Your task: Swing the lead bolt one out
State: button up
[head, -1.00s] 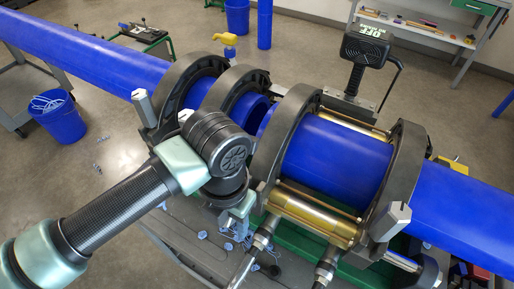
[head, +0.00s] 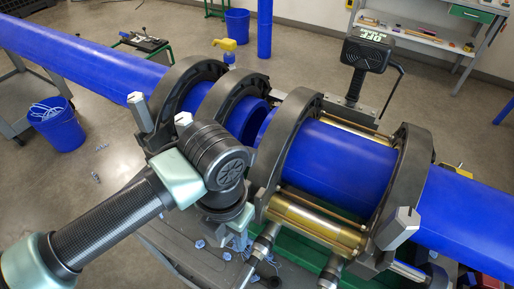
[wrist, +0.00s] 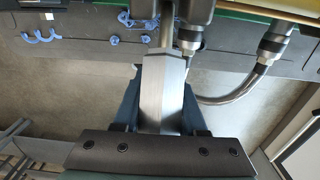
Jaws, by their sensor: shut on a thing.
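In the wrist view my gripper (wrist: 160,108) is shut on a silver, block-shaped bolt (wrist: 165,85), with one dark finger on each side. The bolt's rod runs up to a dark clamp part at the top edge. In the head view my arm's wrist hides most of the gripper, which is low in front of the dark clamp ring (head: 300,110) left of the gold cylinders. Other silver bolts show on the leftmost ring (head: 139,110), behind my wrist (head: 183,118) and on the rightmost ring (head: 400,226). I cannot tell from a label which is lead bolt one.
A blue pipe (head: 335,165) runs through the clamp rings, with a gap in the middle. Gold cylinders (head: 315,222) and hose fittings (head: 331,270) sit right of my gripper. Blue shavings (wrist: 42,33) lie on the cart. Floor at the left is open around a blue bucket (head: 57,128).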

jog(key=shift+f+b, duration=0.8)
jog(key=shift+f, duration=0.1)
jog(key=shift+w+f+b, duration=0.1)
jog(key=shift+f+b, duration=0.75)
jog(key=shift+b, duration=0.2)
jog(key=shift+d+f+b, duration=0.1)
jog(key=shift+f+b, duration=0.1)
jog(key=shift+b, duration=0.35)
jog(key=o, duration=1.3)
jog(key=shift+c, duration=0.2)
jog(key=shift+r, duration=0.15)
